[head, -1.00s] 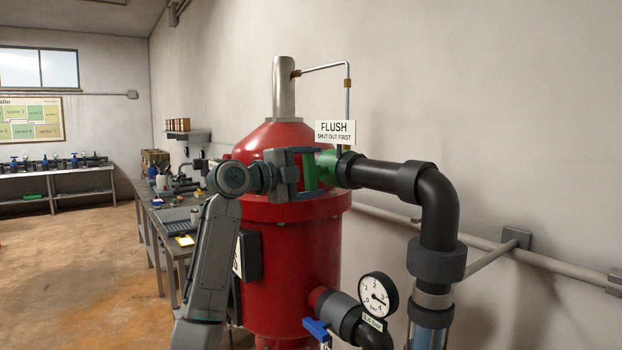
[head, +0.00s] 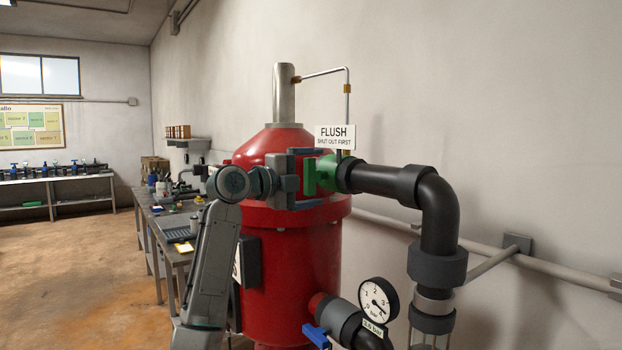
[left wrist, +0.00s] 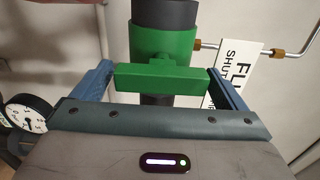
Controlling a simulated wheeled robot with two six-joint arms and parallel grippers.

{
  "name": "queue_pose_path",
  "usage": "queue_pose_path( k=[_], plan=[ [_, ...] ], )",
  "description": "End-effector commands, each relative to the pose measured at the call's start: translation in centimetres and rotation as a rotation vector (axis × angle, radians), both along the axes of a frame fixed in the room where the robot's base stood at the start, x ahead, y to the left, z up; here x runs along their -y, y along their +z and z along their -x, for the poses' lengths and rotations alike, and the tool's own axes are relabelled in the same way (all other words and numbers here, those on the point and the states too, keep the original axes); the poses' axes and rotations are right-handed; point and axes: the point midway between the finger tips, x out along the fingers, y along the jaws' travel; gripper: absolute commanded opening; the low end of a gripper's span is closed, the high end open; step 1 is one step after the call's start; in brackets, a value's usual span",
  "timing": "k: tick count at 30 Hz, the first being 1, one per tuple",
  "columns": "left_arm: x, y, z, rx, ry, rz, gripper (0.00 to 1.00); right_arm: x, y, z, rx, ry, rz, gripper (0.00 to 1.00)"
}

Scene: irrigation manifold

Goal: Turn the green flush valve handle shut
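The green flush valve (head: 327,170) sits at the end of the black pipe, beside the red tank, under a white FLUSH sign (head: 335,134). Its green bar handle (head: 309,175) stands upright in the head view. In the left wrist view the handle (left wrist: 161,80) lies crosswise to the green valve body (left wrist: 163,44). My left gripper (head: 307,178) is open around the handle, one blue finger beyond each end. In the left wrist view a narrow gap seems to show between the fingers (left wrist: 160,78) and the handle ends. My right gripper is out of view.
The red tank (head: 290,255) stands right behind my left gripper. A pressure gauge (head: 378,298) and a blue-handled valve (head: 317,335) are below. The black elbow pipe (head: 440,215) is to the right, with a clear section under it. A workbench (head: 172,240) is at left.

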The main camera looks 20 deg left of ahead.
Motion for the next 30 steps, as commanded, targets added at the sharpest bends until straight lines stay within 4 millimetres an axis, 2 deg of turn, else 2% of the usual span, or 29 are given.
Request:
queue_pose_path(
  k=[12, 17, 24, 30],
  plan=[
    [-0.6, 0.0, 0.6, 0.002, 0.003, 0.0, 0.98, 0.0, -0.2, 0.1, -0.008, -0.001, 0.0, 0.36],
    [-2.1, -0.2, 2.5, 0.003, 0.004, -0.002, 0.98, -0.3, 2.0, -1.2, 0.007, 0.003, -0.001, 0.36],
    [-5.0, -0.2, 6.3, 0.002, 0.004, -0.002, 0.98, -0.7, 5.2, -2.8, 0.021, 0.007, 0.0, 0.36],
    [-6.4, -0.1, 8.1, 0.0, 0.002, 0.0, 0.98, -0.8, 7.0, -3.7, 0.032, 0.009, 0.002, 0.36]
  ],
)
